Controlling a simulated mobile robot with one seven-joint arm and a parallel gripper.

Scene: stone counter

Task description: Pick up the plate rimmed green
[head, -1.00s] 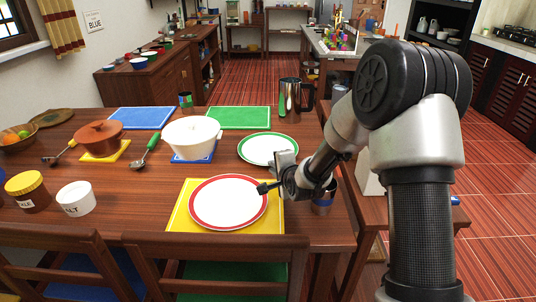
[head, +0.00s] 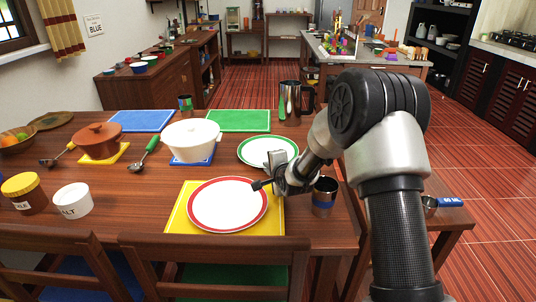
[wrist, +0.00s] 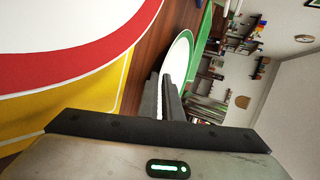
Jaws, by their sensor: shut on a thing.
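The plate with a green rim (head: 262,147) lies at the back right of the table, past the red-rimmed plate. It also shows in the wrist view (wrist: 181,55), white with a green edge. My gripper (head: 272,160) is at its near right edge. In the wrist view the two dark fingers (wrist: 163,98) stand close together, with the plate's edge between them. My gripper is shut on the rim. The fingertips' contact is small in the head view, and I cannot tell whether the plate is lifted.
The red-rimmed plate (head: 228,205) lies on a yellow mat (head: 180,219) just in front. A metal cup with a blue band (head: 323,197) stands right of my gripper. A steel pitcher (head: 290,100) stands behind the green-rimmed plate. A white pot (head: 191,138) is to the left.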

